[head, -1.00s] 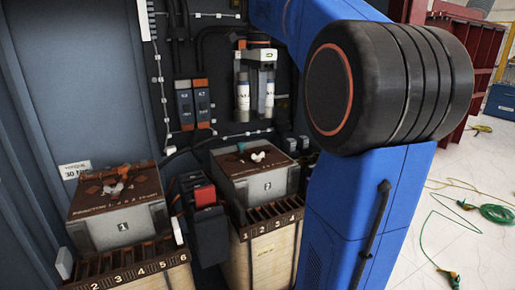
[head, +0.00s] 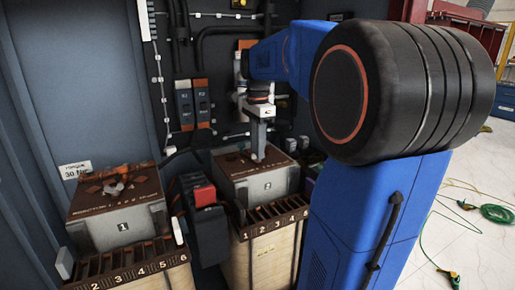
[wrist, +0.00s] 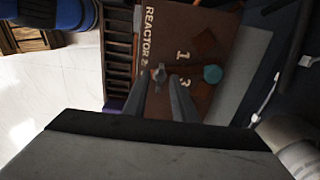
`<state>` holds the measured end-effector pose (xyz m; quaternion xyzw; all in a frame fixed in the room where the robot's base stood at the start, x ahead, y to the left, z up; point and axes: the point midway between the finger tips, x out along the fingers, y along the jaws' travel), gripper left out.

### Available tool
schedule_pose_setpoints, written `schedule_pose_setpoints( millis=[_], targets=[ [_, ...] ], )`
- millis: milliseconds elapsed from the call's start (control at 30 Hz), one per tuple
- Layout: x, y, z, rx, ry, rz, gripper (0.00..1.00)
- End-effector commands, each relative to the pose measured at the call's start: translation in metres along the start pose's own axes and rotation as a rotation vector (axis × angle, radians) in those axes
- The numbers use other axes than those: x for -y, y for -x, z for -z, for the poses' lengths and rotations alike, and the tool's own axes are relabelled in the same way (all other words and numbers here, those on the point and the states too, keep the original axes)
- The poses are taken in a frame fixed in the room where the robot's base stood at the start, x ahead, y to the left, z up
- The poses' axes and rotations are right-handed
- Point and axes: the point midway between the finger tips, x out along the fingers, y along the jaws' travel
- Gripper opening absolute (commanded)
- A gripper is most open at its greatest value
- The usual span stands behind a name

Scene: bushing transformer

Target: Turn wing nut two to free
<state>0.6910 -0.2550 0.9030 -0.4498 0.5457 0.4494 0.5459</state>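The reactor 2 box (head: 262,188) has a brown top plate (wrist: 205,35) marked "REACTOR 2", "1" and "3". A small grey wing nut (wrist: 159,74) stands on this plate; its number is hidden. My gripper (head: 258,155) points down over the plate and hides the nut in the head view. In the wrist view my gripper (wrist: 157,82) has its two fingers apart, with the nut between or just beyond the tips; contact cannot be told. A teal piece (wrist: 212,74) sits on the plate beside the "3".
The box marked 1 (head: 122,222), with a light wing nut (head: 114,188) on its rusty top, stands at left. Slotted racks (head: 270,222) front both boxes. A black device with a red part (head: 204,196) stands between them. Cabinet wall fittings are close behind.

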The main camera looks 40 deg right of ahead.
Motion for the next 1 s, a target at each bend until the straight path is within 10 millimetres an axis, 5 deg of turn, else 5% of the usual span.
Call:
schedule_pose_setpoints(
  millis=[300, 433, 1000],
  targets=[
    [-0.0002, -0.0027, -0.0001, 0.000, 0.000, -0.001, 0.25],
    [-0.0002, -0.0026, 0.0000, 0.000, 0.000, -0.001, 0.00],
    [-0.0001, -0.0026, 0.0000, 0.000, 0.112, -0.001, 0.00]
  ],
)
